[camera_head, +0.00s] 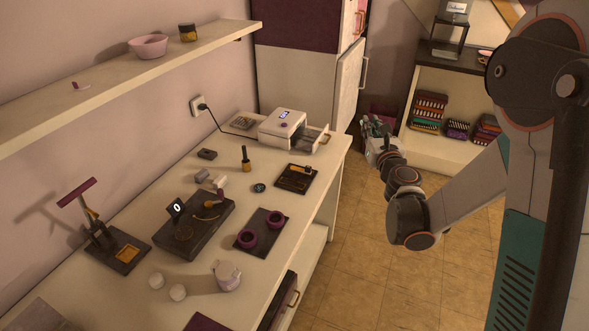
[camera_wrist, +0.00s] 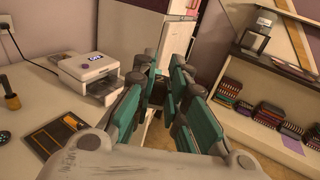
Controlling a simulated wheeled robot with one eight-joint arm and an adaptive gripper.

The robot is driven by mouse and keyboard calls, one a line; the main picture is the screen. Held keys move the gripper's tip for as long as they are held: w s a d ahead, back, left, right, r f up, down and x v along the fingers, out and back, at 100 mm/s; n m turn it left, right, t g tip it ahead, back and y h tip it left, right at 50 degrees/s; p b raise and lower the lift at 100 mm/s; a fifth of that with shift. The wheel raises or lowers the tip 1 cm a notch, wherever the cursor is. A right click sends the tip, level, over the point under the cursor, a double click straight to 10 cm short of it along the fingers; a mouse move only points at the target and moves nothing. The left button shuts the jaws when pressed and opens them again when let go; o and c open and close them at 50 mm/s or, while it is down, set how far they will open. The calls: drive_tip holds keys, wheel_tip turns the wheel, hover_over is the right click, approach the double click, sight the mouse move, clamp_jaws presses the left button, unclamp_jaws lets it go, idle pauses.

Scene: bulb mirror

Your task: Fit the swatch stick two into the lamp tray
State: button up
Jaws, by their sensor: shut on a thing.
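The white lamp (camera_head: 282,128) with a lit display stands at the far end of the counter; its pale tray (camera_head: 308,140) is out at the right side. Both also show in the wrist view, the lamp (camera_wrist: 86,75) at the left. My gripper (camera_head: 371,128) is in the air beyond the counter's right edge, apart from the lamp and tray. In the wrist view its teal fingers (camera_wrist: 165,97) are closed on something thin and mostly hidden. I cannot make out swatch stick two clearly. A dark holder (camera_head: 287,181) with an orange-tipped piece lies on the counter.
A dark mat (camera_head: 272,220) with purple rings, a black scale-like device (camera_head: 187,236) and a small dark bottle (camera_head: 246,158) occupy the counter. A tall cabinet (camera_head: 298,75) stands behind the lamp. A shelf unit (camera_head: 452,98) with racks stands at the right. The floor between is clear.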

drive_tip(key=w+a+f+n+g+y, duration=0.1)
drive_tip(key=w+a+n+g+y, duration=0.1)
drive_tip(key=w+a+n+y, duration=0.3)
drive_tip(key=w+a+f+n+g+y, duration=0.1)
drive_tip(key=a+f+g+y, duration=0.15)
drive_tip(key=a, duration=0.45)
drive_tip(key=n+g+y, duration=0.6)
drive_tip(key=g+y, duration=0.1)
hover_over(302, 187)
drive_tip(key=shift+f, duration=1.1)
wheel_tip(302, 187, down, 20)
drive_tip(key=b, duration=0.6)
drive_tip(key=shift+r+b, duration=0.2)
drive_tip(key=shift+b, duration=0.2)
drive_tip(key=shift+f, duration=0.15)
drive_tip(key=o, duration=0.8)
drive_tip(key=shift+c, duration=0.2)
